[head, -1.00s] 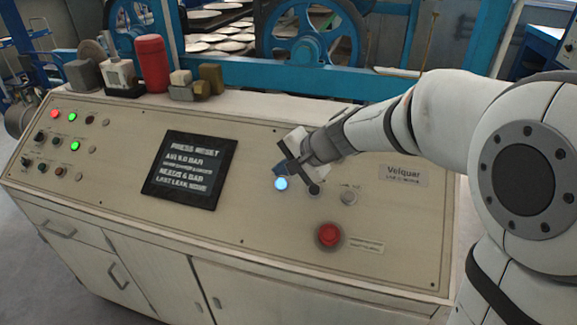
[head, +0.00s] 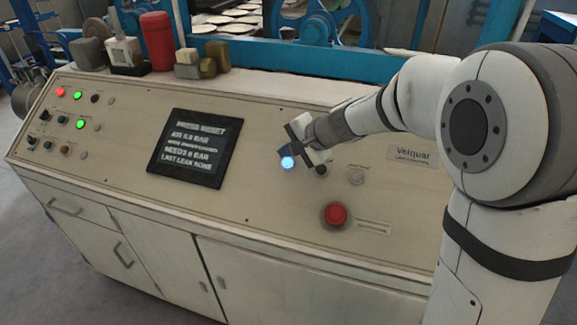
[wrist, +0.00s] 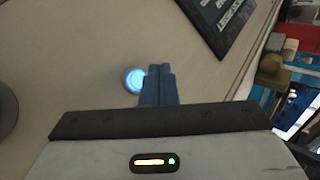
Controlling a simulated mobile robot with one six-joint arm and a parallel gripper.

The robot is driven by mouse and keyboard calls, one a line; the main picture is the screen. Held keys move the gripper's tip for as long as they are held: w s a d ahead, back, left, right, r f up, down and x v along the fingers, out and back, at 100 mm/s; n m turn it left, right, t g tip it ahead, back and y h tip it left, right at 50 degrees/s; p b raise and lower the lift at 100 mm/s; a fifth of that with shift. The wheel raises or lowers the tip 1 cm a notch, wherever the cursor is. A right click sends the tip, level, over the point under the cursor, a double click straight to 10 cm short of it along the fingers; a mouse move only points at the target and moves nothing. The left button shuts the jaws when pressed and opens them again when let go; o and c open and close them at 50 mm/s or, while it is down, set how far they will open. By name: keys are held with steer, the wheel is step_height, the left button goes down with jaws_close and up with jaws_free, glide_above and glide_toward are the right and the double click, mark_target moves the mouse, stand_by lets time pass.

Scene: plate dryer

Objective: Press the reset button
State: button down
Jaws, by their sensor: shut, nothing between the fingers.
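A round button glowing blue-white (head: 287,163) sits on the sloped beige panel, right of the screen. Its label cannot be read, so I cannot confirm it is the reset button. It also shows in the wrist view (wrist: 134,80). My gripper (head: 285,151) is shut and empty, its blue fingertips right by the button's upper edge in the head view. In the wrist view my gripper (wrist: 159,72) has its fingertips just right of the button, overlapping its edge. I cannot tell whether they touch it.
A red mushroom button (head: 335,214) sits lower right of the lit button. A grey button (head: 356,176) and a dark knob (head: 320,170) are close by. Small lamps and switches (head: 66,121) fill the panel's left end. A red cylinder (head: 156,41) stands on the back ledge.

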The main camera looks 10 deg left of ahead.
steer(key=shift+w+d+f+b, duration=0.1)
steer(key=shift+w+f+b, duration=0.4)
steer(key=shift+f, duration=0.25)
steer(key=shift+w+f+b, duration=0.35)
steer(key=shift+f+b, duration=0.25)
steer(key=shift+f, duration=0.1)
stand_by(1.0)
steer(key=shift+w+f+b, duration=0.2)
steer(key=shift+f+b, duration=0.2)
steer(key=shift+b, duration=0.1)
steer(key=shift+w+d+f+b, duration=0.1)
steer(key=shift+w+f+b, duration=0.1)
steer(key=shift+f+b, duration=0.2)
stand_by(0.5)
steer(key=shift+r, duration=0.15)
steer(key=shift+s+r, duration=0.4)
steer(key=shift+r, duration=0.25)
steer(key=shift+p, duration=0.3)
steer(key=r, duration=0.1)
steer(key=s+r+p, duration=0.1)
steer(key=r, duration=0.1)
steer(key=s+r+p, duration=0.1)
steer(key=shift+s+a+r, duration=0.15)
steer(key=shift+s+a, duration=0.1)
